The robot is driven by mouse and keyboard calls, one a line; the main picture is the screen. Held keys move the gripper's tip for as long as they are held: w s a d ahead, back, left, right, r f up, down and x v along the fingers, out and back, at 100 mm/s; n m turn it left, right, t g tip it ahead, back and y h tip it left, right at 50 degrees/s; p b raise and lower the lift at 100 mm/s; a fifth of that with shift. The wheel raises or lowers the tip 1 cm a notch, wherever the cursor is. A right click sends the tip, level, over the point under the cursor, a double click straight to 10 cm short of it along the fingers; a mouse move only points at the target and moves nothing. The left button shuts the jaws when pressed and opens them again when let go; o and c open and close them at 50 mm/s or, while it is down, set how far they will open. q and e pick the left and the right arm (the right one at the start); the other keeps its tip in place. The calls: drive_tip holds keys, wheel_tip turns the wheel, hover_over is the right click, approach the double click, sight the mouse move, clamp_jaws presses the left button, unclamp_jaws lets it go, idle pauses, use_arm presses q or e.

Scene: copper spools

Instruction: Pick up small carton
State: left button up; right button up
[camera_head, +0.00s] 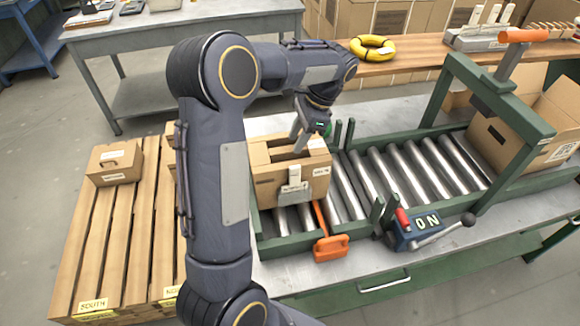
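A small brown carton (264,183) sits upright on the near left end of the roller conveyor, with slots in its top and labels on its front. Another small closed carton (115,163) lies on the wooden pallet at the left. My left gripper (302,139) reaches down from above at the top of the conveyor carton. Its fingertips are partly hidden, so I cannot tell whether they grip the carton. My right gripper is not in view.
The conveyor (388,178) has a green frame with a gate (490,95) across it. An open box (500,140) stands at its right end. An orange handle (331,246) and a lever box (412,230) are at the near side. A yellow ring (372,47) lies on the back shelf.

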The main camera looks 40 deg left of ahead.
sight(290, 148)
use_arm(q)
drive_tip(key=shift+p+x, duration=0.45)
drive_tip(key=shift+x, duration=1.9)
drive_tip(key=shift+a, duration=0.15)
clamp_jaws()
drive_tip(key=shift+r, duration=0.1)
